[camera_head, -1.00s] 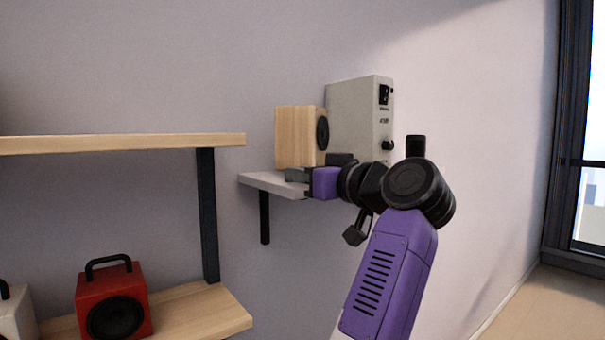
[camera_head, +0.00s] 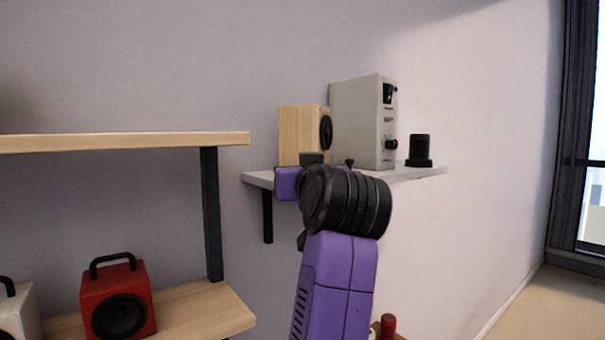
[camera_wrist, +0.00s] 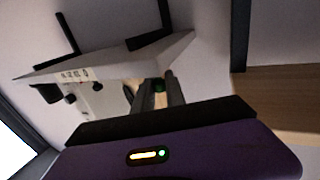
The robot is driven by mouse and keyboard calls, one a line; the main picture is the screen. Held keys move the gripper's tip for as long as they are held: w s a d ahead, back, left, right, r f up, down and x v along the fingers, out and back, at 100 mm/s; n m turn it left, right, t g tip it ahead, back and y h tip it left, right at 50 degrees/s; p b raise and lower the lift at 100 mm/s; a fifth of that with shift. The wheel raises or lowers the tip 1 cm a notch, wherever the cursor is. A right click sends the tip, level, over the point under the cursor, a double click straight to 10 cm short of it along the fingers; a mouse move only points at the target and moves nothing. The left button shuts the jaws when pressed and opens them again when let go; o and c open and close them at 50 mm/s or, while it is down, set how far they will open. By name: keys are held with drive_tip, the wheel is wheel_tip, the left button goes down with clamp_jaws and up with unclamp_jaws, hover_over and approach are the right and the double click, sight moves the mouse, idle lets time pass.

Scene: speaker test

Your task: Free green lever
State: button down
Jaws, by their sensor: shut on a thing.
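In the head view my arm's black wrist joint covers the fingertips and the lever. The purple gripper body shows at the shelf's front left.
On the wall shelf (camera_head: 258,177) stand a wooden speaker (camera_head: 300,135), a grey amplifier box (camera_head: 360,122) with a knob, and a small black device (camera_head: 420,150). A red speaker (camera_head: 118,300) sits on the lower wooden shelf (camera_head: 215,305) at left. A red-topped item (camera_head: 388,326) shows at bottom.

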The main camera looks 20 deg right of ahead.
drive_tip(key=shift+w+a+m+g+h, duration=0.3)
drive_tip(key=shift+a+m+g+h, duration=0.2)
drive_tip(key=shift+m+g+h, duration=1.25)
drive_tip(key=shift+w+a+m+g+h, duration=0.3)
drive_tip(key=shift+a+m+g+h, duration=0.3)
drive_tip(key=shift+m+h, duration=1.35)
drive_tip(key=shift+w+a+m+g+h, duration=0.4)
drive_tip(key=shift+m+g+h, duration=0.7)
drive_tip(key=shift+h, duration=1.5)
drive_tip(key=shift+s, duration=0.1)
drive_tip(key=c, duration=1.4)
unclamp_jaws()
drive_tip(key=shift+o, duration=0.2)
drive_tip(key=shift+a, duration=0.15)
drive_tip(key=b+v, duration=0.3)
drive_tip(key=v, duration=0.4)
drive_tip(key=shift+s+a, duration=0.2)
drive_tip(key=shift+a, duration=0.05)
